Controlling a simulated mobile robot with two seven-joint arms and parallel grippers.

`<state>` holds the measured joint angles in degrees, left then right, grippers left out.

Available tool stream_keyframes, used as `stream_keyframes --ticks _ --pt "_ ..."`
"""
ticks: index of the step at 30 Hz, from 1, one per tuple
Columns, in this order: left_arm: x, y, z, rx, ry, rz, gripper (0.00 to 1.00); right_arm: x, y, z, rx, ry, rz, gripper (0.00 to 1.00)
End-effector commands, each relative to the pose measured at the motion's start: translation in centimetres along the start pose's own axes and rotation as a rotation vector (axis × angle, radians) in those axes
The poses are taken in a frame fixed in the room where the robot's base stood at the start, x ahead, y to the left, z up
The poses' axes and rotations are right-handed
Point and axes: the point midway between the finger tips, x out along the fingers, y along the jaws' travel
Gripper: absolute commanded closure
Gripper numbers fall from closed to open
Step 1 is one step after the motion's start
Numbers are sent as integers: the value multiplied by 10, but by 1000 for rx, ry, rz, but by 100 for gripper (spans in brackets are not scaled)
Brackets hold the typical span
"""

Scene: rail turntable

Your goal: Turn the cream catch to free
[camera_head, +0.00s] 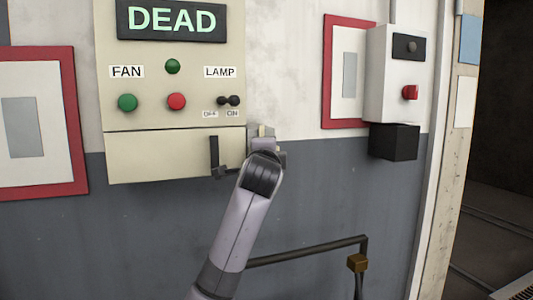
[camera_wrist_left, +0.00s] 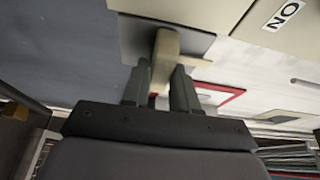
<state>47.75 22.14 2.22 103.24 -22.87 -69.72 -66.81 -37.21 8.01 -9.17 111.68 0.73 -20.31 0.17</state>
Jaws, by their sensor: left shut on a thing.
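The cream catch (camera_wrist_left: 165,48) shows in the left wrist view against a grey plate (camera_wrist_left: 132,42) on the wall. My left gripper (camera_wrist_left: 163,72) is shut on it, with one dark finger on each side of its stem. In the head view my left arm reaches up from below, and its gripper (camera_head: 262,145) is at the right edge of the cream panel. The wrist there hides most of the catch, so its exact angle cannot be told. My right gripper is in neither view.
The cream control panel (camera_head: 145,90) has a lit DEAD display (camera_head: 171,20), buttons and a lamp switch (camera_head: 229,100). A black handle (camera_head: 214,155) is left of my gripper. A white box (camera_head: 395,75) with a red knob (camera_head: 410,92) is at right. A dark rail (camera_head: 310,250) runs below.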

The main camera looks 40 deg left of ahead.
Motion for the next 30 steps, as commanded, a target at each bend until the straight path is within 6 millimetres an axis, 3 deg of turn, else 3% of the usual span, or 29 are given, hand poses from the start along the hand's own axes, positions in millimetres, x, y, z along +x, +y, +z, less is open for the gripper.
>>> stream_keyframes --ticks 18,19,20,30 --pt "0 1 0 36 -2 17 100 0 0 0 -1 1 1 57" --pt "0 1 0 36 -2 17 62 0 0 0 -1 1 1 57" --pt "0 1 0 35 -2 16 52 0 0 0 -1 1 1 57" --pt "-1 0 0 34 -1 14 51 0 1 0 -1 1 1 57"
